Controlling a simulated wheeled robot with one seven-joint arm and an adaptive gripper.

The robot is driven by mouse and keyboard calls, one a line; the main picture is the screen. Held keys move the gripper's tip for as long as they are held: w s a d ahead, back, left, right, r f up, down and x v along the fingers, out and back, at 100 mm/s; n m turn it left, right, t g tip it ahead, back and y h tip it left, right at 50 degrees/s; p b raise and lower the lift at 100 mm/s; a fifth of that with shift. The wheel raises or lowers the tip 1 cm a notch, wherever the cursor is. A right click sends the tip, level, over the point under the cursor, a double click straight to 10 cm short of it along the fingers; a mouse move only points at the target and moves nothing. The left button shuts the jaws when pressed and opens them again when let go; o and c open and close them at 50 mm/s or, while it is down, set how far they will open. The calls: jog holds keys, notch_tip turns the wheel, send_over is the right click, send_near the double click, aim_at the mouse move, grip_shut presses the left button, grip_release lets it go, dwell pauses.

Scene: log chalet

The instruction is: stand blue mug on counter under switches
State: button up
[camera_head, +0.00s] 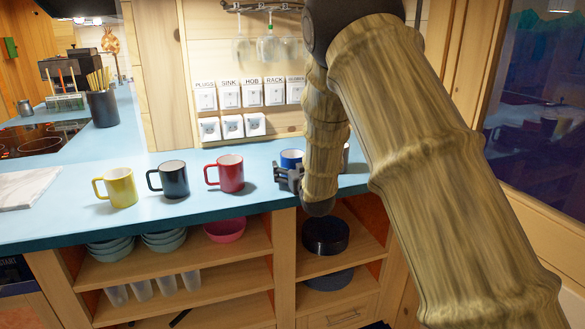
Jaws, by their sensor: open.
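The blue mug (291,155) stands upright on the light blue counter (205,205), mostly hidden behind my gripper and arm; its rim and pale inside show. My gripper (281,174) is open at the mug's near side. I cannot tell whether its fingers touch the mug or are around it. The labelled switches (240,96) are in a row on the back wall, left of the mug, with sockets (232,127) below them.
A red mug (231,174), a black mug (174,180) and a yellow mug (121,188) stand in a row to the left. Another partly hidden item (345,156) is right of my wrist. Bare counter shows behind the red mug, below the sockets.

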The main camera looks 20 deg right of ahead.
jog(key=s, duration=1.2)
jog(key=s+a+f+g, duration=0.1)
jog(key=s+f+g, duration=0.2)
jog(key=s+f, duration=0.65)
jog(key=s+f+g, duration=0.3)
jog(key=s+f, duration=0.1)
jog(key=f, duration=1)
jog(key=s+a+f+g, duration=0.1)
jog(key=s+f+g, duration=0.2)
jog(key=s+f, duration=0.65)
jog(key=s+f+g, duration=0.3)
jog(key=s+f, duration=0.2)
jog(key=s, duration=0.4)
jog(key=s+a+f+g, duration=0.1)
jog(key=s+f+g, duration=0.1)
jog(key=s+f, duration=0.4)
jog(key=s+a+f+g, duration=0.1)
jog(key=s+f+g, duration=0.2)
jog(key=s, duration=1)
notch_tip(320, 180, down, 3)
jog(key=shift+a+m+g+b, duration=0.25)
jog(key=shift+m+g+b, duration=0.05)
jog(key=shift+m, duration=0.1)
